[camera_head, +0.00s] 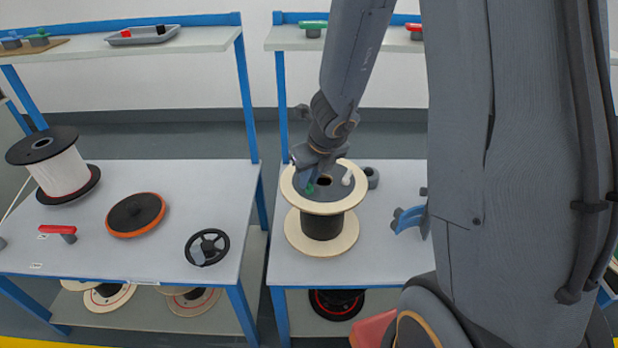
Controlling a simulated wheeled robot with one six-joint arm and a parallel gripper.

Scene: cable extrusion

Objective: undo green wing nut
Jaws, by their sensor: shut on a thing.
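A spool (322,245) with cream flanges and a dark winding stands upright on the right table. A dark grey disc (336,190) lies on its top flange around a central hole. My gripper (309,182) reaches down from above to the left part of this disc. It is shut on the green wing nut (310,189), of which only a small green patch shows below the fingers. The fingers hide the rest, so I cannot tell how it sits on the disc. A white knob (347,178) stands on the disc's right side.
A dark ring (371,177) lies right behind the spool, and a blue clamp-like part (409,219) lies farther right. My arm covers much of the right side. The left table holds a white spool (62,174), an orange-rimmed disc (135,214) and a black handwheel (207,248).

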